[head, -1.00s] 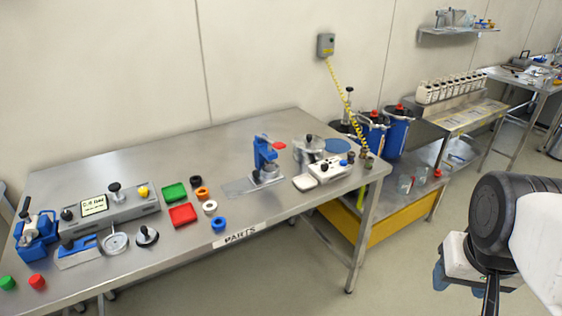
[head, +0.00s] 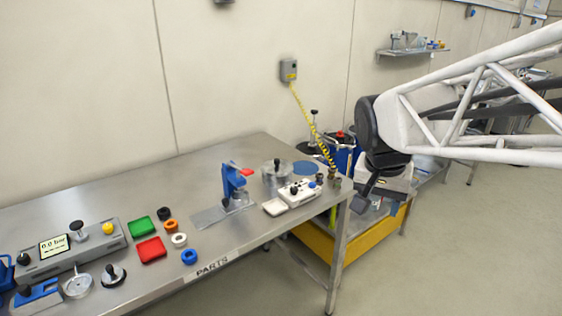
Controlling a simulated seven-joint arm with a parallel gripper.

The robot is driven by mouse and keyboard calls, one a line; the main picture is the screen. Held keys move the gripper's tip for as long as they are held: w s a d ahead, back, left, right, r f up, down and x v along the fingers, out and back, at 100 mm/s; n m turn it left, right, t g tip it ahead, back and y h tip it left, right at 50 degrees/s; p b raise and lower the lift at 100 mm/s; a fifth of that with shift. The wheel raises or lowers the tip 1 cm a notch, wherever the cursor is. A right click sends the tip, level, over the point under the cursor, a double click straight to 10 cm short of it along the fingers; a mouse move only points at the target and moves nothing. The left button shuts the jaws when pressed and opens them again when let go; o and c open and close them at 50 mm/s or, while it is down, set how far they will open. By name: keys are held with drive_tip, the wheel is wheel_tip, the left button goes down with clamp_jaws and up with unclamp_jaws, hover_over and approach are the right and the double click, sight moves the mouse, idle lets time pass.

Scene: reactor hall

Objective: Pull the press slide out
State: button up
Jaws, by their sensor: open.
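The blue press (head: 231,179) with a red lever (head: 246,172) stands upright near the right end of the steel table. A flat grey metal plate (head: 207,217), which looks like its slide, lies at its foot and reaches out to the left. A clear or metallic cup-like part (head: 240,198) sits under the press head. My gripper (head: 366,188) is beyond the table's right end, well apart from the press, and points down. It is open and I see nothing in it; its fingers are partly hidden behind its own body.
A white device (head: 298,192), a metal pot (head: 276,178) and a blue disc (head: 307,168) stand right of the press. Red (head: 150,249) and green (head: 141,227) trays and several coloured rings lie left. A yellow coiled hose (head: 312,128) hangs behind. The table's middle back is clear.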

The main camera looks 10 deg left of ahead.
drive_tip(key=w+a+m+h, duration=0.1)
drive_tip(key=w+a+m, duration=0.2)
drive_tip(key=w+a, duration=1)
drive_tip(key=m+h, duration=0.2)
drive_tip(key=m, duration=0.3)
hover_over(225, 200)
drive_tip(key=s+a, duration=0.2)
drive_tip(key=a, duration=0.1)
wheel_tip(225, 200, down, 17)
drive_tip(key=shift+w+r, duration=0.2)
drive_tip(key=shift+x, duration=3.85)
drive_tip(key=shift+w, duration=0.1)
drive_tip(key=shift+c, duration=0.4)
